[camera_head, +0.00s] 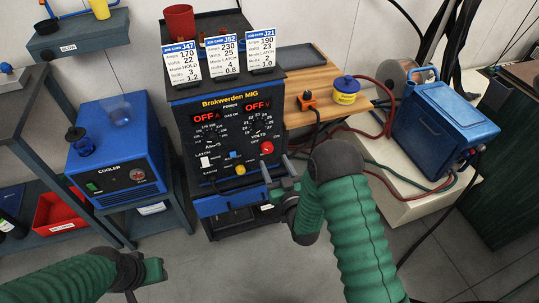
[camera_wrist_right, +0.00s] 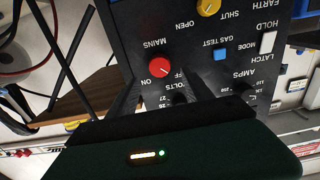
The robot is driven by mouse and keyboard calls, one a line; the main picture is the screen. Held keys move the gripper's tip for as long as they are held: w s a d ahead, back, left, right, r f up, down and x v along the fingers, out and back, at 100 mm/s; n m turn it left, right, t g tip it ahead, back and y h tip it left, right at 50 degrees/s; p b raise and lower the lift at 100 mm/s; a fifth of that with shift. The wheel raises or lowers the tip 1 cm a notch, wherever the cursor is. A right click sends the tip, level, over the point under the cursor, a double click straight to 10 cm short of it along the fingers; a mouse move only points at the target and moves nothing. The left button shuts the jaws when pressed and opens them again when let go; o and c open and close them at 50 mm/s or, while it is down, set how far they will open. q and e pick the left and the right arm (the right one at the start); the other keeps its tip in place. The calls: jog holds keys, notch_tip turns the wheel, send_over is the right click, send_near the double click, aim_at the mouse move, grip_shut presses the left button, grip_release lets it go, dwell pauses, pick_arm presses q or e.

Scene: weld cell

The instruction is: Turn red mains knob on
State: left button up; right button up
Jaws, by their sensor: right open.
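The red mains knob (camera_head: 266,148) is at the lower right of the front panel of the Brakwerden MIG welder (camera_head: 215,143). In the wrist view the knob (camera_wrist_right: 159,67) sits beside MAINS, ON and OFF lettering, partly covered. Both welder displays read OFF. My right gripper (camera_head: 277,167) is open, its fingers pointing at the panel just below the knob in the head view. In the wrist view its dark fingers (camera_wrist_right: 162,88) reach toward the panel near the knob; contact cannot be told. My left gripper (camera_head: 152,271) is low at left, away from the welder; its jaws are unclear.
A yellow knob (camera_head: 240,170) and blue gas-test button sit left of the mains knob. Job cards (camera_head: 222,55) and a red cup (camera_head: 179,20) stand on top. A wooden shelf (camera_head: 323,75), blue cooler (camera_head: 115,155) and blue case (camera_head: 443,120) flank the welder.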

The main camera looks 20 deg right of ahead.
aim_at(268, 150)
jog(key=w+b, duration=0.1)
jog(key=w, duration=0.4)
jog(key=shift+w+a, duration=0.1)
jog(key=shift+w, duration=0.25)
grip_shut()
